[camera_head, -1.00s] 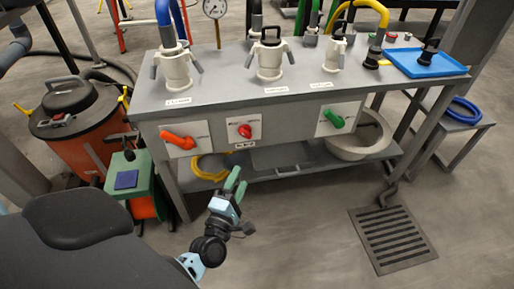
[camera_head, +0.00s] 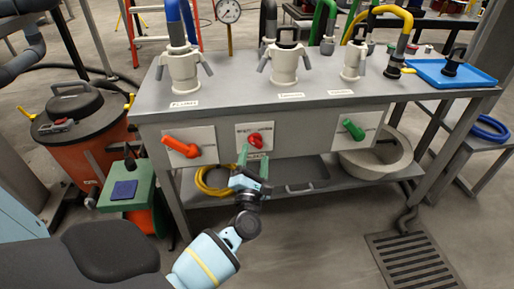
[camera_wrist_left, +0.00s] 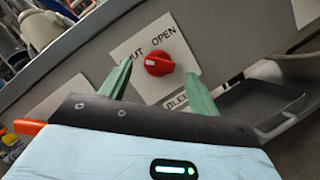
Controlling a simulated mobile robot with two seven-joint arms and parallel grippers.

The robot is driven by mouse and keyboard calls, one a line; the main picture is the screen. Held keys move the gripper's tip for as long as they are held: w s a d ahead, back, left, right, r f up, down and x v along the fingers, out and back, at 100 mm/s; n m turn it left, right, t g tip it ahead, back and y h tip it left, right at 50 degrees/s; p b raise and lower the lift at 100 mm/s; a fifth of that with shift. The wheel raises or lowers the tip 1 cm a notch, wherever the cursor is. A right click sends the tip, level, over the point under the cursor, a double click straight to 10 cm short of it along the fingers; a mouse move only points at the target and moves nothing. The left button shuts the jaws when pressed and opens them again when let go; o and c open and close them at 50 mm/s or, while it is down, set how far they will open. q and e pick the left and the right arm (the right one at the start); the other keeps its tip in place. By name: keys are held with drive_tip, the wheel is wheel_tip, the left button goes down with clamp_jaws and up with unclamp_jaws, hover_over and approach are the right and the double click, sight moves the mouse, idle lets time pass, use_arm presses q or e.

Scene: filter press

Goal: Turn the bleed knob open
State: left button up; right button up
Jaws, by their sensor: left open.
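The red bleed knob (camera_head: 256,141) sits on a white plate on the front of the grey bench. In the left wrist view the knob (camera_wrist_left: 159,63) shows below the word OPEN, with the word to its left partly hidden by a finger. A partly covered label starting BLE is below it. My left gripper (camera_head: 254,164) is open and empty, its green fingers just in front of and below the knob. In the left wrist view the fingertips (camera_wrist_left: 160,71) appear on either side of the knob; I cannot tell whether they touch it. My right gripper is not in view.
An orange-red lever (camera_head: 181,146) is left of the knob and a green lever (camera_head: 354,130) right of it. A lower shelf with a yellow hose (camera_head: 214,184) and grey tray (camera_head: 300,183) lies below. A green-topped box (camera_head: 127,190) stands at left.

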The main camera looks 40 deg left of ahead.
sight(257, 145)
use_arm(q)
drive_tip(key=shift+x, duration=2.1)
drive_tip(key=c, duration=1)
